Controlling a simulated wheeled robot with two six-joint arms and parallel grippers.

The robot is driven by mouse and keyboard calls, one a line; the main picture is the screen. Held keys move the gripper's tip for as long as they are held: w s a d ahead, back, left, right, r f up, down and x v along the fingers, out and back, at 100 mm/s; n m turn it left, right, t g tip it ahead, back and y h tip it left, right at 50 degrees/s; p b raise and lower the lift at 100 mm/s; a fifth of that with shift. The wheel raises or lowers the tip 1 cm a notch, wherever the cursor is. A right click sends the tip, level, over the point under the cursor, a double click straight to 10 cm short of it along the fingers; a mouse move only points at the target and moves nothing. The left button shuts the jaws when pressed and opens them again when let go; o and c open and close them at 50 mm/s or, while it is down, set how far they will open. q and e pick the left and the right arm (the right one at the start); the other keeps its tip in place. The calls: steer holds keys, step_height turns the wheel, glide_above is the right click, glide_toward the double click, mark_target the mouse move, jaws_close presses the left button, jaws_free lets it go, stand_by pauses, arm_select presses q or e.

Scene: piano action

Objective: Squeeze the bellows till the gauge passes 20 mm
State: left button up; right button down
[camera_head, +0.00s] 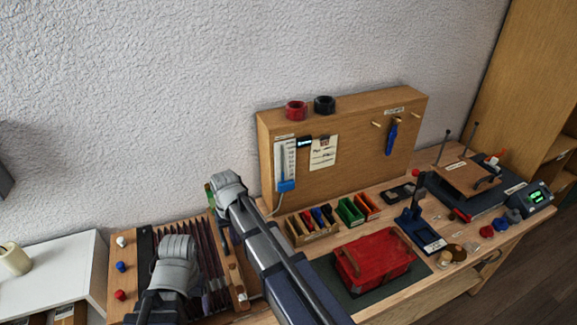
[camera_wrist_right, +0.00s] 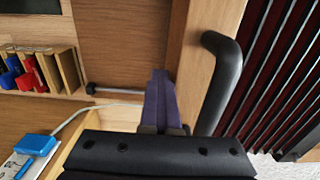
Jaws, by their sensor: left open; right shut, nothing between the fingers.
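The bellows (camera_head: 205,258), dark pleats between wooden boards, lies on the left of the bench. In the right wrist view its dark red pleats (camera_wrist_right: 280,65) are spread, beside a wooden end board (camera_wrist_right: 208,65) with a black bar handle (camera_wrist_right: 222,80). My right gripper (camera_wrist_right: 160,98) has its purple fingers shut and empty, just left of the handle; contact cannot be told. My left gripper (camera_head: 175,268) is over the bellows, open, its fingertips hidden. The gauge (camera_head: 285,162), a white scale with a blue base, is on the upright wooden panel; its reading is too small.
My right arm crosses the front of the bench. A red case (camera_head: 375,262), a tray of coloured pieces (camera_head: 312,228) and a blue stand (camera_head: 415,230) are to the right. Red and black tape rolls (camera_head: 297,110) sit on the panel. Coloured knobs (camera_head: 121,266) line the left edge.

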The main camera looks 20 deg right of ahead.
steer(key=shift+a, duration=0.75)
stand_by(4.6)
steer(key=shift+d, duration=0.25)
stand_by(0.3)
steer(key=shift+d, duration=1.6)
step_height(320, 180, up, 8)
steer(key=p, duration=0.8)
